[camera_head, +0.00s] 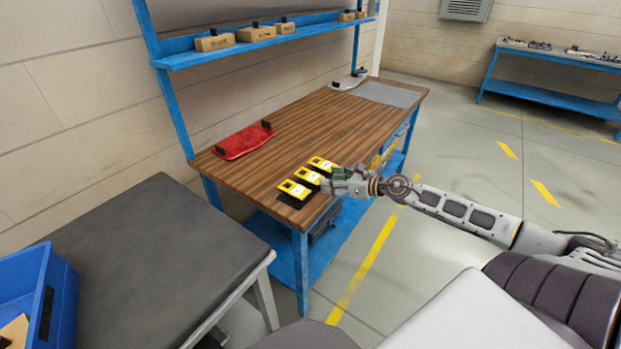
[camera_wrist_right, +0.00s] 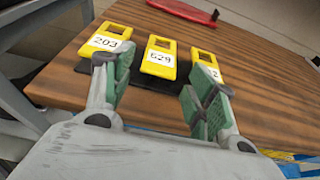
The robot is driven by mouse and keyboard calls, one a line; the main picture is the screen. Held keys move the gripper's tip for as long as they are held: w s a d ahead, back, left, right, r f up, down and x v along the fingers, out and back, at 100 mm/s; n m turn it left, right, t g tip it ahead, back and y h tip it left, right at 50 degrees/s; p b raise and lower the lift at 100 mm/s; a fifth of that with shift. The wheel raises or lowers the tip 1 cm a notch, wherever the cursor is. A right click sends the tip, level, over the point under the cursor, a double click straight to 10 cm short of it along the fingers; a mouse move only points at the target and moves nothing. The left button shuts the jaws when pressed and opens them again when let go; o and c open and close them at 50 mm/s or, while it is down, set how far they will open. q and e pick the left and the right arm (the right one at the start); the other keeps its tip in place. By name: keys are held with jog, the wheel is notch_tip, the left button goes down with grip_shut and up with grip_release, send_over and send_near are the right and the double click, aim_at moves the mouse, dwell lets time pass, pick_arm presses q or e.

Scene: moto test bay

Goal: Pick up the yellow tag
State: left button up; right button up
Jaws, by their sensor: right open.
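Three yellow tags lie in a row on black pads near the front edge of the wooden workbench (camera_head: 320,118). In the head view they are the near tag (camera_head: 295,188), the middle tag (camera_head: 308,175) and the far tag (camera_head: 322,163). In the right wrist view the left tag reads 203 (camera_wrist_right: 106,37), the middle one reads 629 (camera_wrist_right: 160,54), and the right one (camera_wrist_right: 209,66) is partly hidden by a finger. My right gripper (camera_head: 334,181) is open and empty beside the tags; its green-padded fingers (camera_wrist_right: 160,92) straddle the space in front of the middle tag. My left gripper is not visible.
A red mat (camera_head: 245,140) lies at the bench's back left and a grey mat (camera_head: 388,94) at its far end. A blue shelf (camera_head: 265,42) with cardboard boxes hangs above. A dark-topped table (camera_head: 150,255) with a blue bin (camera_head: 62,308) stands left.

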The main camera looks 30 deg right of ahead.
aim_at(310, 176)
jog(key=shift+x, duration=1)
jog(key=shift+w+f, duration=0.1)
jog(key=shift+w, duration=0.3)
jog(key=shift+w+a+f, duration=0.15)
jog(key=shift+w+a, duration=0.1)
jog(key=shift+w, duration=0.15)
jog(key=shift+w+a+f, duration=0.15)
jog(key=shift+w+a, duration=0.05)
jog(key=shift+w, duration=0.3)
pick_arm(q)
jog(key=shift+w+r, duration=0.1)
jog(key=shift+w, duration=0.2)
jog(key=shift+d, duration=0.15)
